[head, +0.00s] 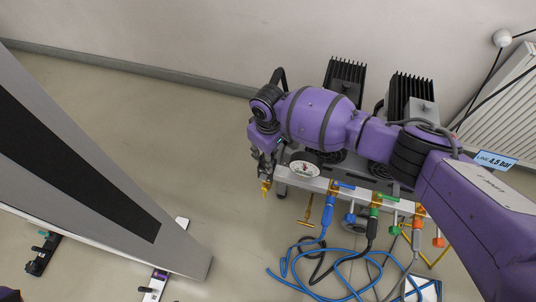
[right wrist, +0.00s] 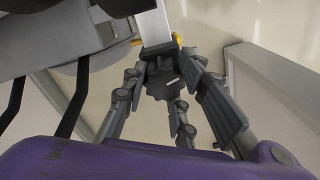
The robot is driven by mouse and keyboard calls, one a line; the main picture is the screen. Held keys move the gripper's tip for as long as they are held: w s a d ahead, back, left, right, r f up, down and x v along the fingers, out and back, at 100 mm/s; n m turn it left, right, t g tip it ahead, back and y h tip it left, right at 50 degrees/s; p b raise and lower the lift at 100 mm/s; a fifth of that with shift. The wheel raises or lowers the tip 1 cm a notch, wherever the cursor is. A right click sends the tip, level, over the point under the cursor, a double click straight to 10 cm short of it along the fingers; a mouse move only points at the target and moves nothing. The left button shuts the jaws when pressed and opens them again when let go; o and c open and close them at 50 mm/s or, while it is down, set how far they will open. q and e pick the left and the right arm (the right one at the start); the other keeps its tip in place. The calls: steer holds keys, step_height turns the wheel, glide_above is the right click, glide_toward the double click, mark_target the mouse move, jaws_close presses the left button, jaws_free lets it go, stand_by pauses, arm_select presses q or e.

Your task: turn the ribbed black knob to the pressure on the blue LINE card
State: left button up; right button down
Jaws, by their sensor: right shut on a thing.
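My right gripper (head: 266,166) reaches down at the left end of the manifold and is shut on the ribbed black knob. In the right wrist view its fingers (right wrist: 165,92) close around a dark part, the knob (right wrist: 160,72), which they partly hide. In the head view the gripper hides the knob. A round white-faced gauge (head: 305,169) sits just right of the gripper; its reading is too small to tell. The blue LINE card (head: 495,160) at the right reads 4.5 bar. My left gripper is not in view.
The manifold's pale rail (head: 318,184) carries blue, green and orange fittings. Blue hose (head: 330,290) and black hose lie tangled on the floor below. Two black finned blocks (head: 345,78) stand behind. A radiator (head: 500,85) is at the right wall.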

steer(key=c, duration=1.5)
jaws_free()
steer(key=shift+w+d, duration=0.25)
steer(key=shift+d, duration=0.1)
steer(key=shift+c, duration=0.2)
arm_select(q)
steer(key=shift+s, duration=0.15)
arm_select(e)
steer(key=shift+s+a+r, duration=0.1)
step_height(320, 180, up, 12)
